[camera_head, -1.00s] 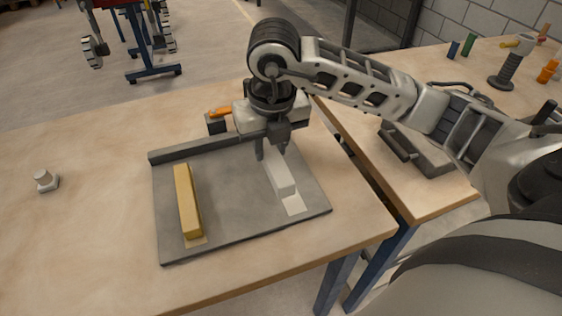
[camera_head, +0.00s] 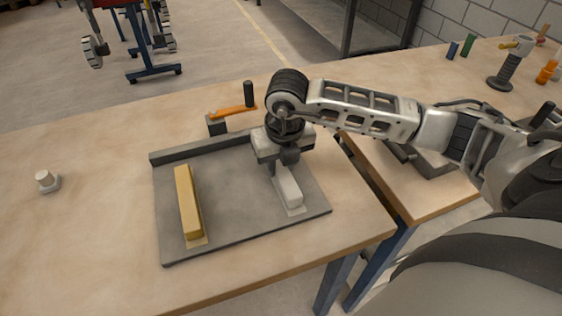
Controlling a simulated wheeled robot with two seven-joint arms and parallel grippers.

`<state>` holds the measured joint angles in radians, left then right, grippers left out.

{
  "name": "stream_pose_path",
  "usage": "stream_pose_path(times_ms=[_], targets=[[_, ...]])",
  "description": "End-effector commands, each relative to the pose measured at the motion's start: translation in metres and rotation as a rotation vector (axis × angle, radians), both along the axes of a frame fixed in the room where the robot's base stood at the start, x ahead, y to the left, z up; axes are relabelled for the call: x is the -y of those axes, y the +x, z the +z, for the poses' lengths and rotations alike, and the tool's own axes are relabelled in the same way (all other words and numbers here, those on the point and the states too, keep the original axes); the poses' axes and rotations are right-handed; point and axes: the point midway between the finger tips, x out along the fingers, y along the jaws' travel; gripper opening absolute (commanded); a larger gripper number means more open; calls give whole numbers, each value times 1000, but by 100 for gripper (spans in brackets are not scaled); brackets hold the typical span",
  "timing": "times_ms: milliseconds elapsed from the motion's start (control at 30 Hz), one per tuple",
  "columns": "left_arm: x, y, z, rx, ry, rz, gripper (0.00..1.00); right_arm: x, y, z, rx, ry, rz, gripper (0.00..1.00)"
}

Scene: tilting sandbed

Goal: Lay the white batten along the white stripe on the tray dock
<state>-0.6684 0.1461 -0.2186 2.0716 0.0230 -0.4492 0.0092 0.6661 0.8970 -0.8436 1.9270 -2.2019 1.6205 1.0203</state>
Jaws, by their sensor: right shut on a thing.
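The white batten (camera_head: 288,191) is in the right part of the grey tray dock (camera_head: 237,196), lengthwise along the white stripe (camera_head: 297,212). A little of the stripe shows at the batten's near end. My right gripper (camera_head: 283,170) is above the batten's far part and shut on it. Its fingertips and the batten's far end are hidden by the gripper body. I cannot tell for sure whether the batten touches the dock. My left gripper is not in view.
A yellow batten (camera_head: 187,202) lies on the dock's left side. A raised grey ledge (camera_head: 190,151) runs along the dock's back edge. An orange-handled item (camera_head: 233,111) stands behind it. A small white-grey piece (camera_head: 45,181) is at far left. The table between is clear.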

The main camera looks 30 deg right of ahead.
Motion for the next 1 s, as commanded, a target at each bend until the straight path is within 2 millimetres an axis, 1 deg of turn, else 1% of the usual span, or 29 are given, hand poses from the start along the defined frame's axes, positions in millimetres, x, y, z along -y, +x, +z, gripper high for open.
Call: stream_pose_path(times_ms=[33, 67, 100, 133, 400, 467, 567, 667, 900, 1000], targets=[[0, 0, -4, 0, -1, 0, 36, 0, 0, -3, 0, 0, 0, 5], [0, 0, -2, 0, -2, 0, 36, 0, 0, -2, 0, 0, 0, 34], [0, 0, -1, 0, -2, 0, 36, 0, 0, -2, 0, 0, 0, 45], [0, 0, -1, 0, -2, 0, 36, 0, 0, -2, 0, 0, 0, 50], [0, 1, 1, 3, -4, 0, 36, 0, 0, -1, 0, 0, 0, 50], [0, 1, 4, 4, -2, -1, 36, 0, 0, 3, 0, 0, 0, 50], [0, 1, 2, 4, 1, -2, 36, -1, -1, 11, 2, 1, 1, 50], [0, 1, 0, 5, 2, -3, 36, -1, -3, 29, 5, 0, 0, 50], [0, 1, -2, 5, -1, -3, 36, -3, -10, 81, 6, 1, 1, 50], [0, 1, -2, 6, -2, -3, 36, -4, -14, 98, 4, 0, 0, 50]])
